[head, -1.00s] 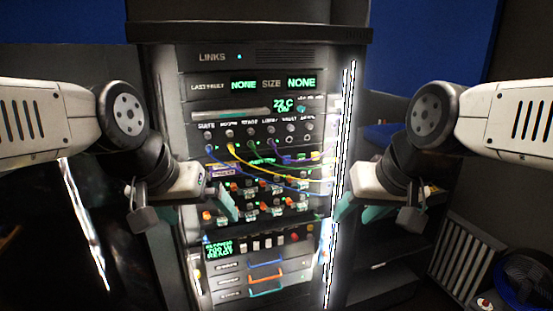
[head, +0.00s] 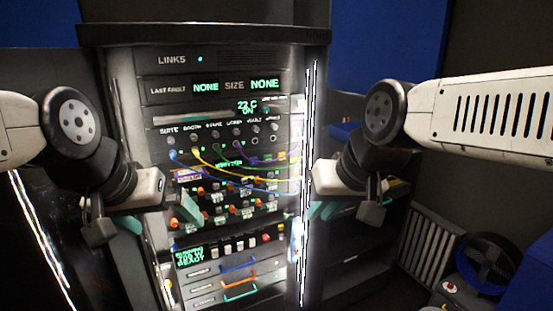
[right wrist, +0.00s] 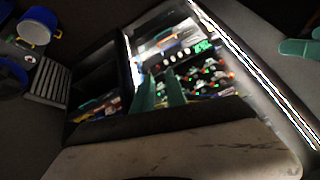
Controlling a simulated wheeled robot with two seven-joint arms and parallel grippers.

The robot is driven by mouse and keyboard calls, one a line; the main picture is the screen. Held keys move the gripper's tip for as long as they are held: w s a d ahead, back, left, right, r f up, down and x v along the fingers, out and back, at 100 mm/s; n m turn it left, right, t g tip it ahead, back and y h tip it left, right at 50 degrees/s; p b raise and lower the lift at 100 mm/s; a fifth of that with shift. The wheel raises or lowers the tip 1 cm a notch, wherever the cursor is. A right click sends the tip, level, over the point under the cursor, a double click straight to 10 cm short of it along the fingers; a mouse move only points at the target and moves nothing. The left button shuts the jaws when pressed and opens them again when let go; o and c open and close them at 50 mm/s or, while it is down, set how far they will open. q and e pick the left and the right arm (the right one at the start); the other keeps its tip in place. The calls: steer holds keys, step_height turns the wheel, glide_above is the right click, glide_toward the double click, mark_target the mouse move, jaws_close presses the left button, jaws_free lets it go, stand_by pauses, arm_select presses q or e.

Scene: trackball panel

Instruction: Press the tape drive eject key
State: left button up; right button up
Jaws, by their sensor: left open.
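A tall rack (head: 122,92) of panels stands before me. Low on it is a unit with a green READY display (head: 190,256) and a row of small pale keys (head: 238,245). I cannot read which key is the eject key. My left gripper (head: 188,211) is open and empty, with teal fingers in front of the rack's left side. My right gripper (head: 321,209) is by the rack's right edge, beside the bright light strip. In the right wrist view its two teal fingers (right wrist: 160,94) are apart with nothing between them. Neither gripper visibly touches a key.
Yellow and blue cables (head: 235,172) droop across the middle panels. Drawers with coloured handles (head: 239,266) lie below the keys. A dark shelf (head: 360,240), a white radiator (head: 425,245) and a round blue fan (head: 488,262) are to the right.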

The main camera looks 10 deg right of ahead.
jaws_close()
stand_by(1.4)
